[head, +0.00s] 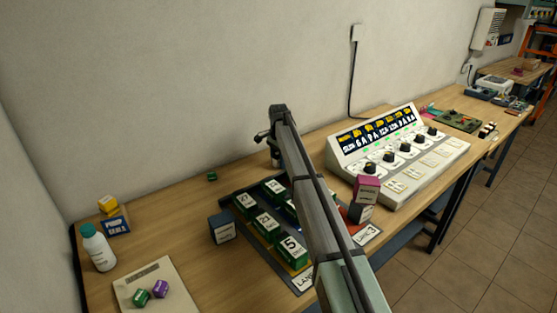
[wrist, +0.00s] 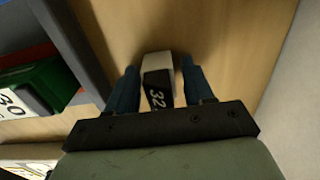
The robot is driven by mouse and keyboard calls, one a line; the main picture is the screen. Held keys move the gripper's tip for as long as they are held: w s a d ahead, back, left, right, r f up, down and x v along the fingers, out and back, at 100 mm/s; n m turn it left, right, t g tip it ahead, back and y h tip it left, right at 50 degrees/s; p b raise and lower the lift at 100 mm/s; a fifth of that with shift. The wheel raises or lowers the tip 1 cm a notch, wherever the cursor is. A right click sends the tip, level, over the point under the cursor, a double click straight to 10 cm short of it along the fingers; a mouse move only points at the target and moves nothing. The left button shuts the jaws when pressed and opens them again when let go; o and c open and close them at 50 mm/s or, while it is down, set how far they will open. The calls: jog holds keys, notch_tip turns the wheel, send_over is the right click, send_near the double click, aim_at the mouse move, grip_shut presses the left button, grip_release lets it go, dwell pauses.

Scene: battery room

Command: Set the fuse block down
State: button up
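The fuse block (wrist: 158,88) is black and white with "32" on its dark face. In the head view my gripper (head: 275,160) is low over the table behind the dark tray, and the block is not distinguishable there.
The dark tray (head: 303,284) holds several green numbered blocks beside my gripper. A dark blue block (head: 222,228) stands left of it. Pink and grey blocks (head: 364,198) are stacked at the right, before a sloped control panel (head: 430,160). The table's back left is mostly clear.

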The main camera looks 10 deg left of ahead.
jog(key=shift+o, duration=0.7)
notch_tip(320, 180, up, 12)
jog(key=shift+f, duration=0.25)
jog(key=shift+r, duration=0.45)
